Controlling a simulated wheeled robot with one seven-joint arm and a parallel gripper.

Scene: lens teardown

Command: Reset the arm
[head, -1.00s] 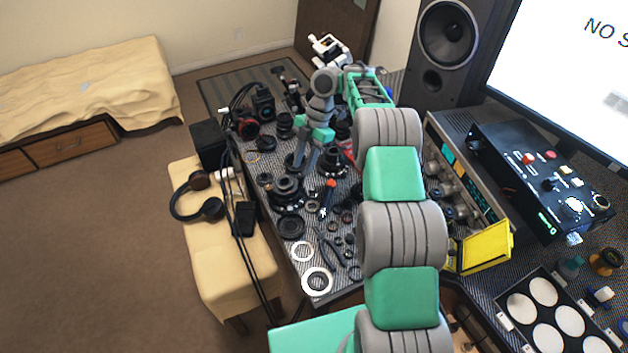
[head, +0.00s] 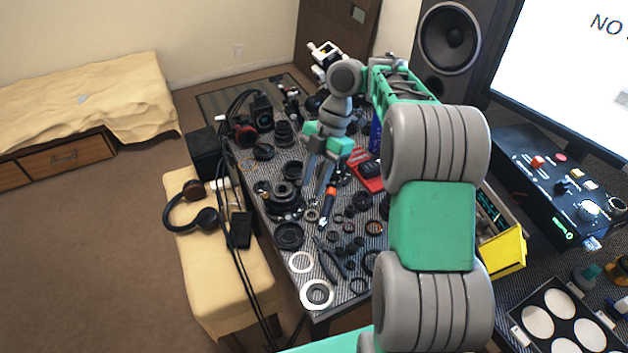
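My gripper (head: 315,192) hangs fingers-down over the cluttered table (head: 318,322), at the far end of my green and grey arm. Its two long grey fingers show a gap between them, and I see nothing held there. The fingertips are near a black lens barrel (head: 284,197) on the left and an orange-tipped tool (head: 328,205) on the right. Whether the tips touch anything below is hard to tell. My arm reaches forward from the lower right and hides part of the table and the instruments behind it.
Lens rings and small parts crowd the table. A red item (head: 366,172), a speaker (head: 447,45), a monitor (head: 580,60), a black control box (head: 550,185) and a yellow bin (head: 503,252) stand around my arm. A bench with headphones (head: 206,218) is left; floor beyond is clear.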

